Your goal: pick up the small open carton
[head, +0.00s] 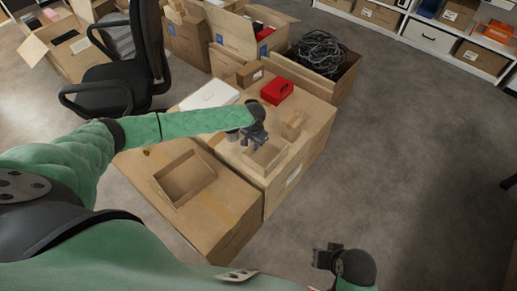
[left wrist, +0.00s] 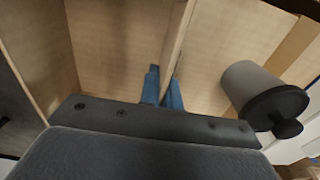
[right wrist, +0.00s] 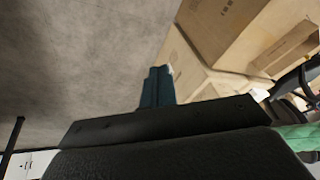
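The small open carton (head: 270,160) stands on a larger closed carton, its top open. My left gripper (head: 254,143) is over its far left side, pointing down. In the left wrist view, the blue fingers (left wrist: 163,90) lie on either side of the carton's thin upright wall (left wrist: 178,35), close together with the wall between them. The carton's bare inside or floor shows beside the wall. My right gripper (head: 325,258) is low at the front right, away from the cartons. Its fingers (right wrist: 157,88) are together and empty in the right wrist view.
A grey cylinder with a dark lid (left wrist: 255,85) stands close beside the left gripper. A carton with a recessed opening (head: 218,208) is nearer. Floor (head: 400,160) is clear at right.

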